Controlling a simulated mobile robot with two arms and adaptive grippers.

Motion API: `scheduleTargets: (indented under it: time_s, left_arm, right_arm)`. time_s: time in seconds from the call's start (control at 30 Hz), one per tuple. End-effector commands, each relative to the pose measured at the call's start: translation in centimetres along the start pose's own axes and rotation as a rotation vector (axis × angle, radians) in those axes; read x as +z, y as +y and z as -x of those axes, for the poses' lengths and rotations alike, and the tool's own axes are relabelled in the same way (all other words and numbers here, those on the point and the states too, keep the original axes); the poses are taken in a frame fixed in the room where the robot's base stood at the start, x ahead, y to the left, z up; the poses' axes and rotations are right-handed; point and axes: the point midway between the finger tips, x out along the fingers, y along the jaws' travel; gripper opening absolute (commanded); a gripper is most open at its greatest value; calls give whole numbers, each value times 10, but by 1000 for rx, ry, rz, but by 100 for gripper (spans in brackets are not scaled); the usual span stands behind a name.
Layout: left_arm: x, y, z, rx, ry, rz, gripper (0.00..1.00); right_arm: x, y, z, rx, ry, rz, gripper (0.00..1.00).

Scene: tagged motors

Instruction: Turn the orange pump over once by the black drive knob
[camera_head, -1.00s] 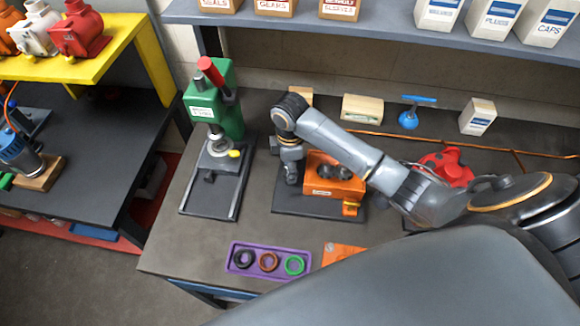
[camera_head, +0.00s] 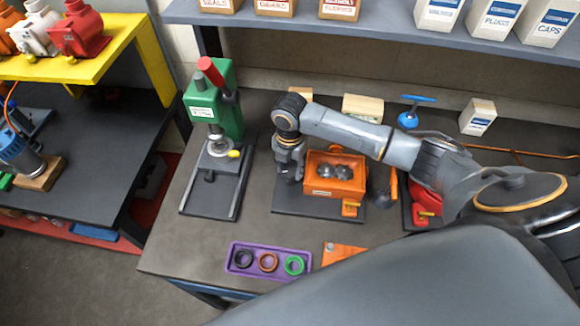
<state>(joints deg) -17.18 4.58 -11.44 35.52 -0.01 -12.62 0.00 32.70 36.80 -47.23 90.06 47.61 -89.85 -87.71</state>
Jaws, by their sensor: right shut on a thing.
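The orange pump (camera_head: 348,188) sits on a dark base plate (camera_head: 290,206) on the bench. Its top is open and shows two dark grey rounded parts inside. My right gripper (camera_head: 291,176) points down at the pump's left side and is shut. The black drive knob is hidden at the gripper's fingers, so the grip on it is only partly visible. An orange tag-like piece (camera_head: 350,208) is at the pump's front right. My left gripper is not in view.
A green press (camera_head: 225,105) stands left of the pump. A purple tray (camera_head: 240,247) with black, brown and green rings lies in front. A red pump (camera_head: 425,200) is at right, partly behind my arm. A shelf with boxes runs above.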

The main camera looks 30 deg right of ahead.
Motion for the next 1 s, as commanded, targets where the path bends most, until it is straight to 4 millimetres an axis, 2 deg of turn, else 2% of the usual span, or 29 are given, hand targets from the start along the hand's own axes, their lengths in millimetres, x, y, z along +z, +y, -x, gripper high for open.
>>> scheduleTargets:
  time_s: [1.0]
  left_arm:
    - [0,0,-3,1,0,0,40]
  right_arm:
    - [-2,-2,-3,-5,7,966,10]
